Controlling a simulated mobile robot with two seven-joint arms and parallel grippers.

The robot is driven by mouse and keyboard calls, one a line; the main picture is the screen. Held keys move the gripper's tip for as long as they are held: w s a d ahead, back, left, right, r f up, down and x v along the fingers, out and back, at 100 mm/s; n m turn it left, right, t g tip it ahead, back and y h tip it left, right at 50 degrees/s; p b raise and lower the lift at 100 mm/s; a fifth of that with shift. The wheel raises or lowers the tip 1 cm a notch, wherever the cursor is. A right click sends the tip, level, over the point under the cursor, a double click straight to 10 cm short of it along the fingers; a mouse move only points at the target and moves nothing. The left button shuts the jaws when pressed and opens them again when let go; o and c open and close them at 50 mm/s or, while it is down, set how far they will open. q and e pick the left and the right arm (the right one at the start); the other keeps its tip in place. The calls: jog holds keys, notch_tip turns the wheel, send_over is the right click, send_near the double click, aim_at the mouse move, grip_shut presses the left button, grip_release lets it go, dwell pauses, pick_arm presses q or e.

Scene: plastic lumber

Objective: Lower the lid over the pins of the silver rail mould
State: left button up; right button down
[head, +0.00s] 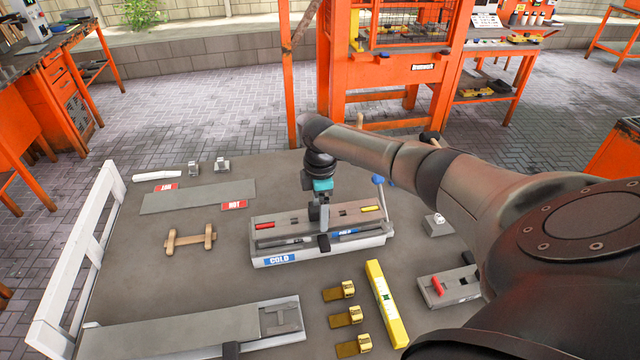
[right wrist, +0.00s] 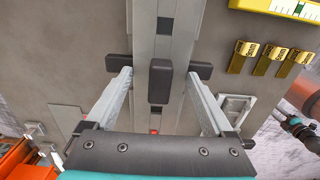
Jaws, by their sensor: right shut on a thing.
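The long silver rail mould (head: 345,250) with a blue COLD label stands mid-table. Dark strips and a blue label show between lid and front wall. I cannot tell whether the lid touches the mould. My right gripper (head: 322,222) reaches down over the lid's middle. The pins are hidden. My left gripper is not in view.
A yellow level (head: 386,303) and several brass brackets (head: 346,315) lie in front. Another long grey mould (head: 180,333) is front left. A small mould with a red handle (head: 438,287) is right. A wooden piece (head: 190,240) and grey plate (head: 198,197) lie left, beside bare table.

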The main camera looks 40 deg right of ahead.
jog(key=shift+f+b, duration=0.4)
jog(key=shift+f, duration=0.3)
dwell(0.3)
grip_release()
notch_tip(320, 180, up, 7)
jog(key=p, duration=0.7)
dwell(0.4)
